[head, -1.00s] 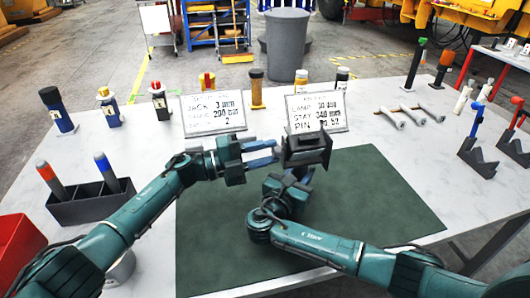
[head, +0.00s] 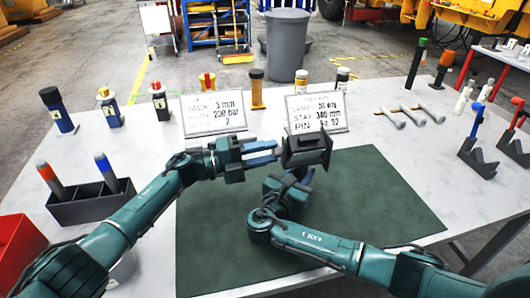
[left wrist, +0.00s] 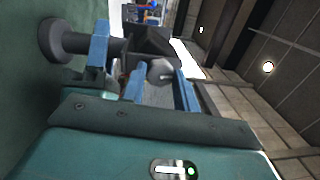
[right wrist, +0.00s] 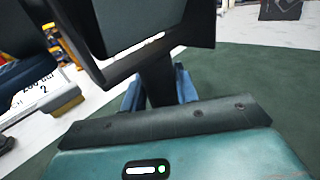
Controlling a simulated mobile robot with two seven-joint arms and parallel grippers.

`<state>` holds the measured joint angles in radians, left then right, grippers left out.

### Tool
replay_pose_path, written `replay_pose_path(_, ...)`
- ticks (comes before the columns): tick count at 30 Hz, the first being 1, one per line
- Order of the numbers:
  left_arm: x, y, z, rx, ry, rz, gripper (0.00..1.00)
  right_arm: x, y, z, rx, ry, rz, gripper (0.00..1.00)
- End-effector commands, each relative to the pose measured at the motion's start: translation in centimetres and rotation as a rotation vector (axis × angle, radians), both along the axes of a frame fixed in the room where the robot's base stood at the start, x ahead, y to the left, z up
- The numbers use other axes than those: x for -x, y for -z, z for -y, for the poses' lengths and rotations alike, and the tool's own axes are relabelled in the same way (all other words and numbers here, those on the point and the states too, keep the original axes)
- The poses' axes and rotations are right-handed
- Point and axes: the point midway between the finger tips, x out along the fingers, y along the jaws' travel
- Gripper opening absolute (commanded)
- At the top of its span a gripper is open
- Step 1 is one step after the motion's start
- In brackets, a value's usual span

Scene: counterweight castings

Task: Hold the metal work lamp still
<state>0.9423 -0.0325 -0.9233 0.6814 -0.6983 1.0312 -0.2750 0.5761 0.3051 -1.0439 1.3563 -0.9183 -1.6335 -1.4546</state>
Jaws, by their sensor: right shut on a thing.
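The metal work lamp (head: 306,146) is a dark box-shaped head on a short stem, held up over the green mat. My right gripper (head: 291,182) is shut on its stem, below the head. In the right wrist view, the lamp head (right wrist: 150,22) fills the top, with the dark stem (right wrist: 158,82) between my fingers. My left gripper (head: 264,152) is open, fingers pointing at the lamp's left side. In the left wrist view, a round grey knob (left wrist: 160,70) shows between the left fingers (left wrist: 160,88); I cannot tell whether they touch it.
The green mat (head: 390,210) is clear around my arms. Two printed cards (head: 212,112) (head: 317,110) stand behind it. A dark holder (head: 90,207) with two marker-like tools and a red bin (head: 18,245) are at left. Grey stands (head: 478,158) and several tools are at right.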

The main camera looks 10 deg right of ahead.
Motion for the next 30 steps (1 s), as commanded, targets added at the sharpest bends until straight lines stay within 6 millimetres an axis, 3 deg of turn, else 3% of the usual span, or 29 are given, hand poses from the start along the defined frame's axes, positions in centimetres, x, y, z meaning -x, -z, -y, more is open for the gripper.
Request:
replay_pose_path(7,0.0,0.0,0.0,0.0,0.0,0.0,0.51,0.1,0.2,0.0,0.001,0.001,-0.005,0.0)
replay_pose_path(17,0.0,0.1,-0.6,-0.001,0.0,-0.001,0.51,0.1,0.2,0.0,0.002,0.001,-0.005,0.0)
replay_pose_path(30,0.0,0.8,-9.1,-0.002,-0.002,0.0,0.51,0.1,0.2,0.0,0.002,0.001,-0.005,0.0)
